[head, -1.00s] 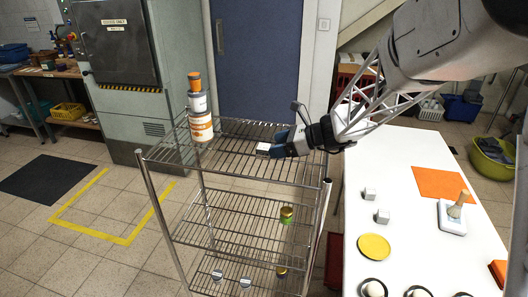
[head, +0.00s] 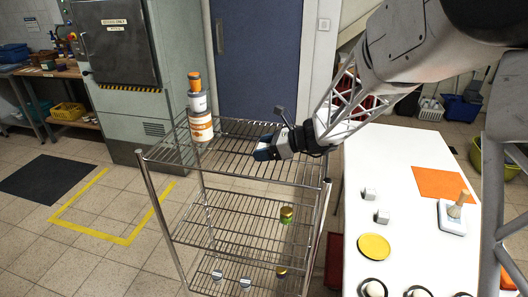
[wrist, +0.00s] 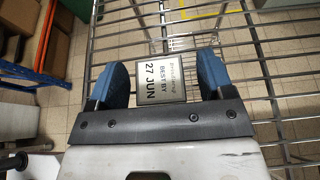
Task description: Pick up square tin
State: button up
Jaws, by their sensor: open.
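The square tin (wrist: 160,82) shows in the wrist view, with a pale label on top reading "BEST BY 27 JUN". It sits on the top wire shelf (head: 235,168). In the wrist view my gripper (wrist: 160,74) is open, with one blue finger on each side of the tin and a narrow gap on both sides. In the head view my gripper (head: 264,152) is low over the right half of the top shelf, and it hides the tin.
A stack of orange and white jars (head: 200,125) stands at the shelf's back left. Lower shelves hold a green jar (head: 287,215) and small tins.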

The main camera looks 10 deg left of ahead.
aim_at(264, 146)
jog(key=shift+c, duration=0.3)
jog(key=c, duration=1)
jog(key=shift+c, duration=0.2)
jog(key=shift+r, duration=0.85)
notch_tip(264, 146, up, 2)
jog(key=shift+r, duration=0.1)
jog(key=s+d, duration=0.3)
jog(key=s, duration=0.4)
jog(key=s+d+r, duration=0.1)
jog(key=s+d, duration=0.3)
jog(key=s, duration=0.3)
jog(key=shift+d, duration=0.25)
